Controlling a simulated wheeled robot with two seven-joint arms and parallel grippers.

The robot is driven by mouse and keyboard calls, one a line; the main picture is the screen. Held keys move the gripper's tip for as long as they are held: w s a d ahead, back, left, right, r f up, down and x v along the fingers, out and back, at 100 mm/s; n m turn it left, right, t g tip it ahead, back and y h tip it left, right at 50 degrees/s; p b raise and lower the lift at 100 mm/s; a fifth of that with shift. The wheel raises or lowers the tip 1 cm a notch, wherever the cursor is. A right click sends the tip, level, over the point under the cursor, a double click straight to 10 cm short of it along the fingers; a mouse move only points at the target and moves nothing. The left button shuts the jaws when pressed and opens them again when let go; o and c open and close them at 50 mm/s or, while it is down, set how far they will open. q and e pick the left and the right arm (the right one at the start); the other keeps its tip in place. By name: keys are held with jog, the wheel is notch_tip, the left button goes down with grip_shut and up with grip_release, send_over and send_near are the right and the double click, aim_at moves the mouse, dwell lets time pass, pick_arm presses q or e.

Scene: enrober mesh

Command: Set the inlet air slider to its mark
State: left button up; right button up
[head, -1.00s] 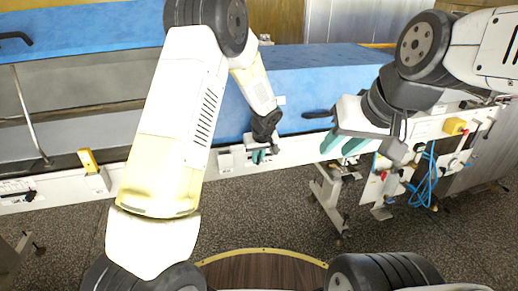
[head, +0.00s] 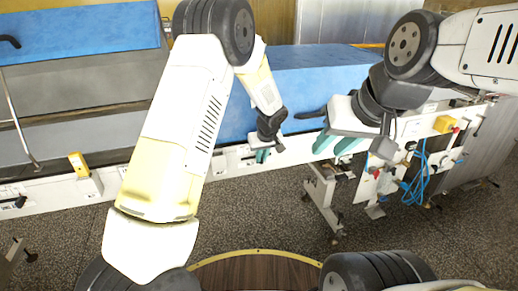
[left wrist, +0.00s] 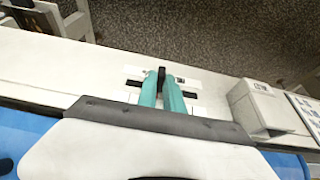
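The inlet air slider is on the long white panel. In the left wrist view its black knob (left wrist: 161,76) stands up from a dark horizontal slot, with slot showing on both sides. Small labels lie by the slot; I cannot tell which is the mark. My left gripper (left wrist: 161,84) has its two teal fingers close on either side of the knob, seemingly gripping it. In the head view my left gripper (head: 262,155) is at the panel's front and hides the slider. My right gripper (head: 336,147) hangs empty to the right, its teal fingers apart.
The white panel (head: 110,183) runs along the blue-covered machine (head: 300,95). A yellow box (head: 78,164) sits on it at the left. In the left wrist view a white box (left wrist: 263,107) stands right of the slider. Blue hoses (head: 418,175) hang at the right.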

pick_arm(q)
jog(key=o, duration=0.4)
jog(key=shift+r, duration=0.1)
jog(key=a+v, duration=0.1)
jog(key=v, duration=0.6)
jog(key=shift+d+r, duration=0.35)
jog(key=shift+d, duration=0.2)
jog(key=shift+s, duration=0.15)
